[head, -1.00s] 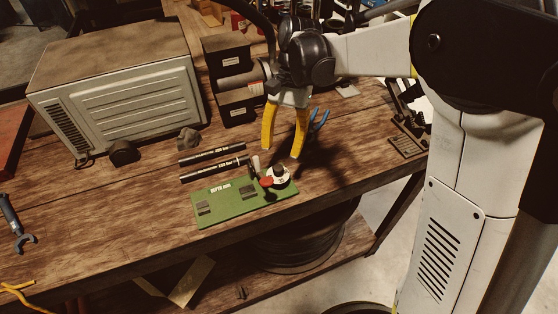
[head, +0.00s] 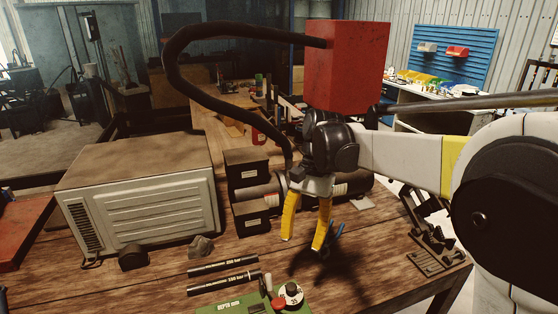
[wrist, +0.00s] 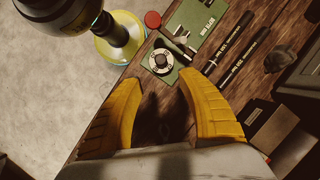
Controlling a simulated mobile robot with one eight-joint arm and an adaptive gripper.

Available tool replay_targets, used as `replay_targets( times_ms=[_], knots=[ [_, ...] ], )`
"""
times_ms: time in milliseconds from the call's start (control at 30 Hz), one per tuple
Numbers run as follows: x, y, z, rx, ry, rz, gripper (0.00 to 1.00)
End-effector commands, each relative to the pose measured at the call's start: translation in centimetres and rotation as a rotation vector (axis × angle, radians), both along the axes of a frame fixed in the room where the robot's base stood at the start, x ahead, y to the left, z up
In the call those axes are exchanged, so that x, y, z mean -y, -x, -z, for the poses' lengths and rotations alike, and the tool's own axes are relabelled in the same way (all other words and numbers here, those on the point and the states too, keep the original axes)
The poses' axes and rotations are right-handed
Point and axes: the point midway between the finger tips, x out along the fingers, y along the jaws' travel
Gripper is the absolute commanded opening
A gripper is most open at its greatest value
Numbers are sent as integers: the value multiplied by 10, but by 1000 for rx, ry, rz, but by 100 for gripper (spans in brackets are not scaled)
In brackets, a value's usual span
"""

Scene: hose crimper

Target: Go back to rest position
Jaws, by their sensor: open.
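My gripper (head: 305,243) has yellow fingers, which point down over the wooden workbench (head: 140,283). It is open and empty, raised above the bench in front of the dark boxes. In the wrist view its fingers (wrist: 165,95) are spread apart with only bench wood between them. The green depth gauge board (head: 240,304) with its round white dial (head: 291,293) lies nearer the front edge, apart from the fingers. Two black hoses (head: 222,267) lie beside the board.
A beige metal housing (head: 145,205) stands at the left. Dark labelled boxes (head: 248,172) stand behind my gripper. A black metal fixture (head: 433,245) is at the right edge of the bench. A blue tool (head: 333,240) lies partly behind my fingers. A pegboard (head: 455,52) is far back.

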Motion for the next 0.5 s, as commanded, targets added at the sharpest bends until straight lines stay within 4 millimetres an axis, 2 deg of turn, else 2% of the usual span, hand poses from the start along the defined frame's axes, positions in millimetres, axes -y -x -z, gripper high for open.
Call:
replay_targets(
  times_ms=[267,500],
  knots=[
    [38,51,-11,314,7,-95,46],
    [78,105,2,651,88,-244,46]
  ],
)
